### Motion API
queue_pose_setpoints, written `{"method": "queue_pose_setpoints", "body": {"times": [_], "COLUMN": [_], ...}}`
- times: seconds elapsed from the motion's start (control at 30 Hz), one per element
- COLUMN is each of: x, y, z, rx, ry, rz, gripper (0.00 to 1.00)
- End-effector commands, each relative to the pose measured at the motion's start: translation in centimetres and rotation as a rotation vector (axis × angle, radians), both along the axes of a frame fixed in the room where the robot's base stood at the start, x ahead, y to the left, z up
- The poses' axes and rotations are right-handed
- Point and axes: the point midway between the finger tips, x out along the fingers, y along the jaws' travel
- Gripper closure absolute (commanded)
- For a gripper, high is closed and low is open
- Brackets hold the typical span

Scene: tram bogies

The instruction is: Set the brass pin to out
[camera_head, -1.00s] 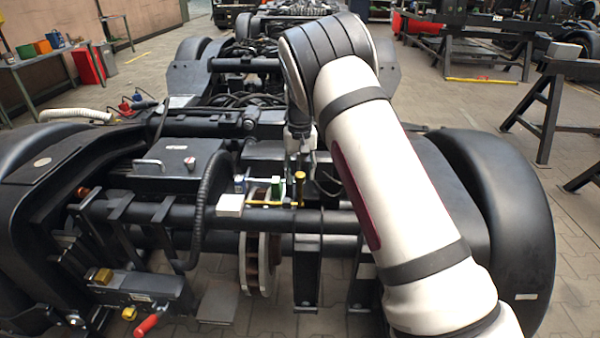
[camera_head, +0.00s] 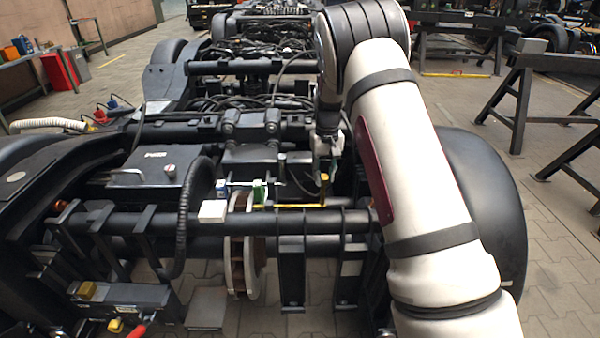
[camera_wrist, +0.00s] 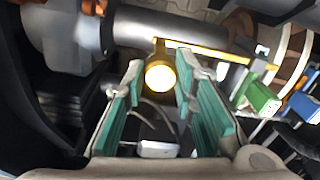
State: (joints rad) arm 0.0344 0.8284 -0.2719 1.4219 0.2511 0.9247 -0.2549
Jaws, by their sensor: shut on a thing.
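The brass pin shows in the head view as a small upright brass knob (camera_head: 324,182) at the right end of a thin yellow rod (camera_head: 290,206), above the dark cross tube. In the wrist view its round bright head (camera_wrist: 160,77) sits between my fingertips, with the rod behind it running to the right. My gripper (camera_wrist: 158,72) has teal-padded fingers on both sides of the head and is shut on it. In the head view the gripper hangs down at the pin, its fingers partly hidden.
A green block (camera_head: 260,191) and a white box (camera_head: 213,211) stand left of the pin. A ribbed black hose (camera_head: 190,212) curves down farther left. A brake disc (camera_head: 241,258) sits below. Cables (camera_head: 245,104) lie across the bogie behind.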

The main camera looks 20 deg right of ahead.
Motion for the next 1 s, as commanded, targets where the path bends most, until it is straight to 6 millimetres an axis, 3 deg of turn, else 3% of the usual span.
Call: {"method": "queue_pose_setpoints", "body": {"times": [0.1,0.3,0.8,0.83,0.9,1.0], "x": [-1.0,-1.9,-2.2,-2.2,-2.2,-2.2], "y": [-2.7,-5.5,-6.6,-6.6,-6.6,-6.5], "z": [0.1,0.0,0.0,0.0,0.0,0.0], "rx": [0.000,-0.001,-0.003,-0.003,-0.003,-0.002], "ry": [0.003,0.002,0.003,0.004,0.004,0.005], "rz": [-0.003,0.000,0.000,-0.001,-0.001,0.000], "gripper": [1.00,1.00,1.00,0.71,0.55,0.54]}}
